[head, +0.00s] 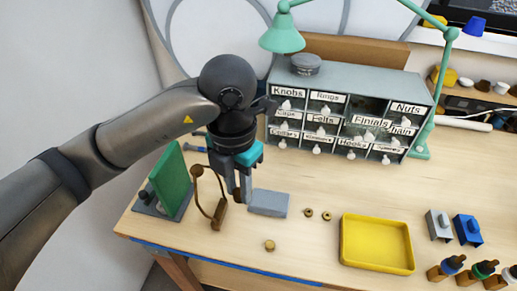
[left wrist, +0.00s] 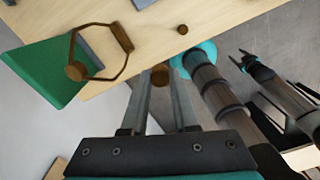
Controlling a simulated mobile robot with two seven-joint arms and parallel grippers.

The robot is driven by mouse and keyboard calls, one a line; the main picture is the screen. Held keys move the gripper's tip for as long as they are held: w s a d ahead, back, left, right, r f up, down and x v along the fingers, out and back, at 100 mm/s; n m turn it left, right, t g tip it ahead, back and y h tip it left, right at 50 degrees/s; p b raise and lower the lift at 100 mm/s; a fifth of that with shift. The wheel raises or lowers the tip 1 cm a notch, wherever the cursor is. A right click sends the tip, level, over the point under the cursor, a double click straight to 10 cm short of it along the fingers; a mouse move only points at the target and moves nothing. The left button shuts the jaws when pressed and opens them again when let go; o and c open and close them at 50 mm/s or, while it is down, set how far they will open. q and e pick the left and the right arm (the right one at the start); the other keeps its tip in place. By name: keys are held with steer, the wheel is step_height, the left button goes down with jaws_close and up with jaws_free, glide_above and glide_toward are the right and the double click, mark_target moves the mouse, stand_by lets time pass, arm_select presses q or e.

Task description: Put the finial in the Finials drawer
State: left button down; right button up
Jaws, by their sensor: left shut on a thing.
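My left gripper (head: 240,196) points down above the workbench, by the front edge of a grey block. In the left wrist view its fingers (left wrist: 160,80) are shut on a small brown, round-ended piece, the finial (left wrist: 160,74). In the head view the fingers mostly hide it. The grey drawer cabinet (head: 280,75) stands at the back. The Finials drawer label (head: 370,121) is in its middle row, with a dark opening just above it. My right gripper (left wrist: 243,62) shows small in the left wrist view, away from the bench, its prongs apart.
A green board (head: 170,180) and a brown wire loop with a wooden handle (head: 219,215) are left of the gripper. A grey block (head: 268,204), small brass rings (head: 309,213), a brass piece (head: 269,245) and a yellow tray (head: 345,256) lie rightward. A green lamp (head: 282,36) overhangs the cabinet.

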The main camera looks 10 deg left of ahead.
arm_select(q)
steer(key=m+b, duration=0.1)
steer(key=f+m+b, duration=0.1)
steer(key=m, duration=0.1)
steer(key=shift+a+f+m, duration=0.25)
steer(key=shift+a+m, duration=0.05)
steer(key=shift+a, duration=0.05)
steer(key=a+f+m+b, duration=0.2)
steer(key=f+m+b, duration=0.2)
steer(key=m, duration=0.9)
steer(key=a+f+m+b, duration=0.2)
steer(key=f+m+b, duration=0.3)
steer(key=m, duration=0.9)
steer(key=shift+s+a+m+b, duration=0.25)
steer(key=shift+a+m+b, duration=0.1)
steer(key=shift+b, duration=1.15)
arm_select(e)
step_height(320, 180, down, 14)
steer(key=shift+c, duration=0.8)
arm_select(q)
steer(key=shift+d, duration=0.1)
